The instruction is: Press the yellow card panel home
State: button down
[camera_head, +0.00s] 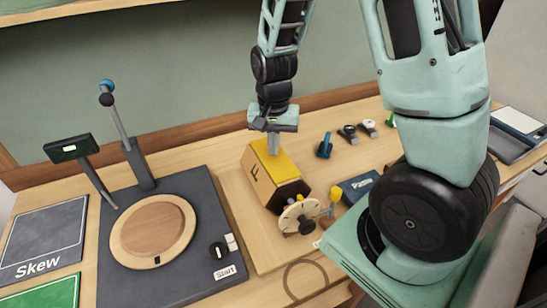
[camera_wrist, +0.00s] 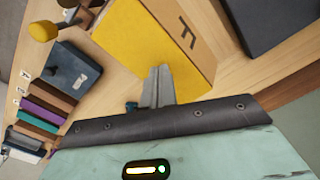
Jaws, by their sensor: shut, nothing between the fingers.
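In the wrist view the fingertips (camera_wrist: 160,70) overlap the panel's near edge. I cannot tell whether they touch it. The fingers hide a small part of the panel.
A round disc (camera_head: 297,215) and a yellow knob (camera_head: 336,193) stand at the box's near end. A dark blue block (camera_head: 357,187) is to its right. A dark station with a round wooden plate (camera_head: 184,230) and posts is at left. Small parts (camera_head: 348,133) lie behind right.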

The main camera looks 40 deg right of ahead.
jog(key=shift+s+f+b, duration=0.1)
jog(key=shift+f+b, duration=0.25)
jog(key=shift+f, duration=0.35)
dwell(0.9)
notch_tip(320, 180, up, 7)
jog(key=p, duration=0.6)
jog(key=shift+r+p, duration=0.15)
jog(key=shift+p, duration=0.2)
